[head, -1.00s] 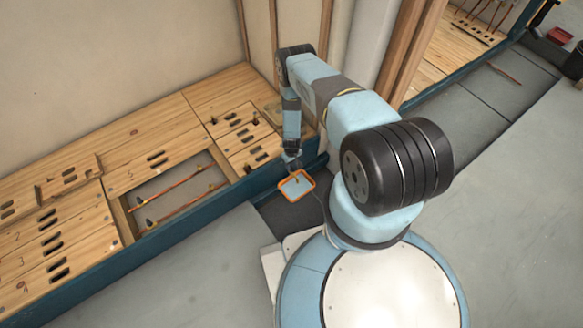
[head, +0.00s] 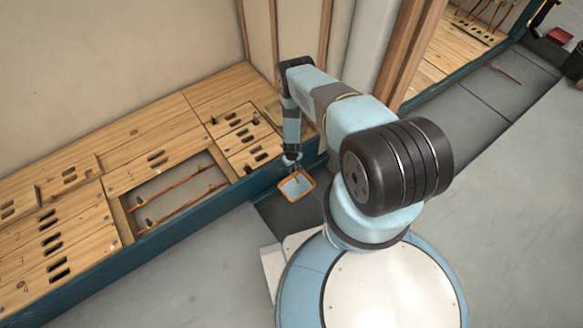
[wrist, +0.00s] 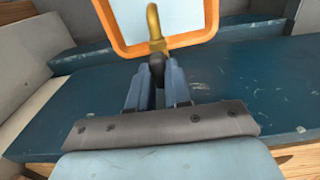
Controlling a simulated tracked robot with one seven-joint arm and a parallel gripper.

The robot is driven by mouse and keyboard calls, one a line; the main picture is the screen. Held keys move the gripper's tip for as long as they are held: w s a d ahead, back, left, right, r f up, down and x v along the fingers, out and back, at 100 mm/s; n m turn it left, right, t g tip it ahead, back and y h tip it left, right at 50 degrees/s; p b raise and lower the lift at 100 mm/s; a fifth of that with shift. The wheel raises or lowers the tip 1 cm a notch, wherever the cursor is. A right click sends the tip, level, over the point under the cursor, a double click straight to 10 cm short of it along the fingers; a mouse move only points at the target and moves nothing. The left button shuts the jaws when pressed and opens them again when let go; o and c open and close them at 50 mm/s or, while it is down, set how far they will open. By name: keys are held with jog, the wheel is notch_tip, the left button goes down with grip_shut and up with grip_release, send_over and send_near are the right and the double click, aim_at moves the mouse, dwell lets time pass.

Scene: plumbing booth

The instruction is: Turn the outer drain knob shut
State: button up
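My gripper (head: 292,165) hangs at the blue edge of the wooden floor, low beside the boards. In the wrist view its two blue fingers (wrist: 156,82) close around the dark end of a brass hooked stem, which joins an orange-rimmed mirror (wrist: 205,35). The mirror also shows in the head view (head: 297,200), just below the gripper. A floor opening (head: 168,183) left of the gripper holds copper pipes (head: 175,200) with small dark fittings (head: 138,201). I cannot tell which fitting is the outer drain knob; no drain knob shows clearly in the wrist view.
Slotted wooden boards (head: 85,220) surround the opening. A blue edge beam (head: 190,215) runs along their front. A wall post and a round grey column (head: 364,45) stand close behind my arm. Grey floor at lower left is clear.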

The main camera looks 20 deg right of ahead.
grip_shut()
jog(key=shift+a, duration=0.15)
jog(key=shift+m, duration=0.4)
jog(key=m, duration=0.7)
jog(key=shift+m, duration=0.3)
jog(key=m, duration=0.9)
jog(key=shift+d+m, duration=0.2)
jog(key=shift+m, duration=0.2)
